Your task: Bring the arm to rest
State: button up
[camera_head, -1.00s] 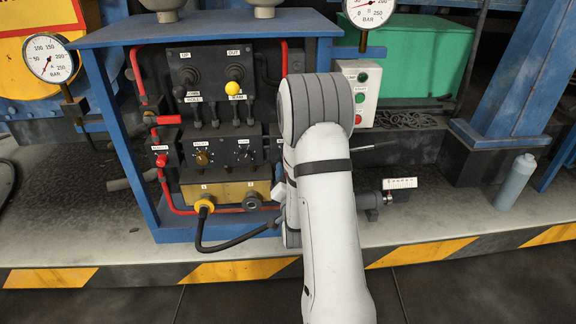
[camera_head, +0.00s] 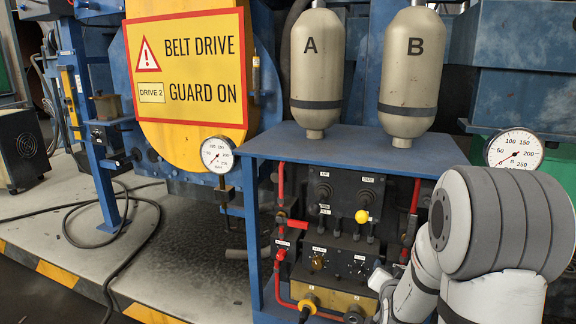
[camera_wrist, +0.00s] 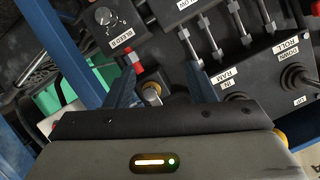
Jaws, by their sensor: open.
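My arm is white with grey joint covers and stands at the right of the head view, in front of the right part of the control panel (camera_head: 345,225). My gripper (camera_wrist: 162,78) shows in the wrist view with its two dark blue fingers spread apart. Nothing is held between them; a small round metal fitting shows in the gap behind. In the head view the gripper's fingers cannot be made out.
The panel sits in a blue frame (camera_head: 252,230) below two tanks, A (camera_head: 317,65) and B (camera_head: 412,70). Pressure gauges stand left (camera_head: 217,154) and right (camera_head: 515,150). A yellow belt guard sign (camera_head: 190,65) is behind. A black cable (camera_head: 150,225) lies on the floor at left.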

jog(key=s+a+r+n+g+y+p, duration=0.15)
jog(key=s+a+r+g+p, duration=0.3)
jog(key=r, duration=0.45)
jog(key=s+a+r+n+g+y+p, duration=0.1)
jog(key=s+a+r+n+p, duration=0.15)
jog(key=s+r+p, duration=0.45)
jog(key=s+a+r+n+g+p, duration=0.2)
jog(key=s+r+g+p, duration=0.1)
jog(key=s+r+p, duration=0.4)
jog(key=s+a+r+n+g+p, duration=0.2)
jog(key=s+r+g+p, duration=0.1)
jog(key=s+r+p, duration=0.4)
notch_tip(320, 180, up, 4)
jog(key=shift+s+a+r+y, duration=0.1)
jog(key=shift+s+a+y, duration=0.35)
jog(key=shift+s, duration=0.7)
